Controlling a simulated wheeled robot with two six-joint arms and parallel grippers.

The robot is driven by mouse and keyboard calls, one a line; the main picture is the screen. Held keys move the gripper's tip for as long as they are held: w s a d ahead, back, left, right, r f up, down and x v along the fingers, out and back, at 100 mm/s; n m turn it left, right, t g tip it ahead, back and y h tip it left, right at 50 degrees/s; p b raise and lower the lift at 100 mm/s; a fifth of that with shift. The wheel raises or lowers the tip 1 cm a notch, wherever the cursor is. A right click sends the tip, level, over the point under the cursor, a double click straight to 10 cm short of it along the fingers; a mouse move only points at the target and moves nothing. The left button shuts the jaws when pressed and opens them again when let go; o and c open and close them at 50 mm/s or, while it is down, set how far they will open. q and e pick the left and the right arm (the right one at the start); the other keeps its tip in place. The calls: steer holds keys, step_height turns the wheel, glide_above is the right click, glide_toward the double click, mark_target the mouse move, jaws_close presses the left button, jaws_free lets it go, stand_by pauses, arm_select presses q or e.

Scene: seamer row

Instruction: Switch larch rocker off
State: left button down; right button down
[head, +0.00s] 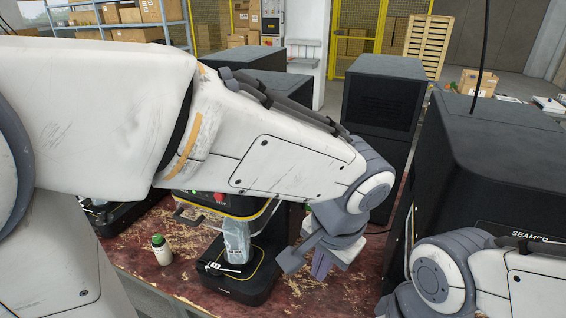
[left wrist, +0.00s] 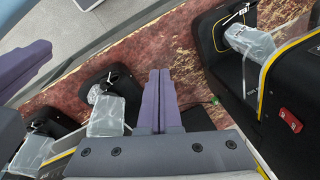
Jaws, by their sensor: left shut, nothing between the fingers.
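In the head view a black seamer (head: 240,285) stands on the worn red bench, with a red switch (head: 219,198) on its upper front. My left arm hides much of its top. A red rocker (left wrist: 290,120) shows on the dark side of a seamer at the right of the left wrist view. I cannot read a name that marks the larch one. My left gripper (head: 322,264) is right of the seamer's base in the head view. In the left wrist view its purple fingers (left wrist: 160,100) are shut with nothing between, apart from the rocker.
More seamers (left wrist: 108,100) stand along the bench at the left of the left wrist view. A small white bottle (head: 161,252) stands left of the seamer. Large black machine housings (head: 382,98) stand behind and to the right. Some bare red bench shows around the bottle.

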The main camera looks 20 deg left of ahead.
arm_select(q)
steer(key=w+a+r+n+t+y+p, duration=0.1)
steer(key=w+a+r+n+y, duration=0.1)
steer(key=w+r, duration=0.4)
steer(key=w+a+r+n+t+y, duration=0.2)
steer(key=w+r, duration=0.4)
steer(key=w, duration=0.3)
steer(key=shift+a+n+p, duration=0.35)
steer(key=shift+a+n, duration=0.4)
steer(key=shift+n, duration=0.05)
steer(key=w+a+f+p, duration=0.4)
steer(key=a+f+p, duration=0.1)
steer(key=a+f, duration=0.2)
steer(key=shift+w+a+p, duration=0.15)
steer(key=shift+a+p, duration=0.15)
steer(key=shift+a, duration=0.55)
steer(key=shift+d+f, duration=0.1)
